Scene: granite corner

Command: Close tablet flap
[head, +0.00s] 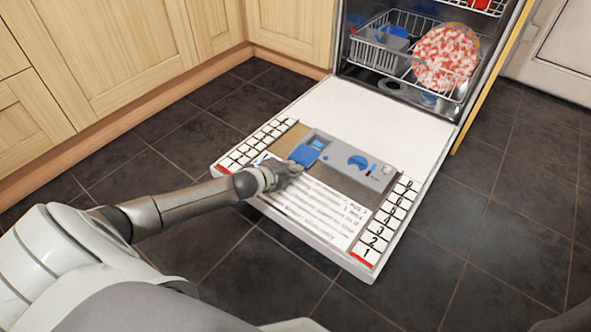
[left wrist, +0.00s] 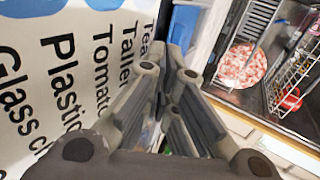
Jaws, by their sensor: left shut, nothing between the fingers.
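The dishwasher door (head: 370,110) lies open and flat, with a grey dispenser panel (head: 340,160) set in it. The blue tablet flap (head: 304,155) stands open at the panel's left end, beside its compartment (head: 318,143). My left gripper (head: 291,168) is shut and empty, just in front of the flap; I cannot tell whether it touches it. In the left wrist view the fingers (left wrist: 178,75) are together, and the blue flap (left wrist: 183,25) shows just beyond them, partly hidden. My right gripper is not in view.
A lower rack (head: 395,55) with a red-and-white plate (head: 446,58) stands inside the dishwasher behind the door. Wooden cabinets (head: 110,50) line the left. A round blue knob (head: 358,162) sits on the panel. The dark tiled floor (head: 500,240) is clear at right.

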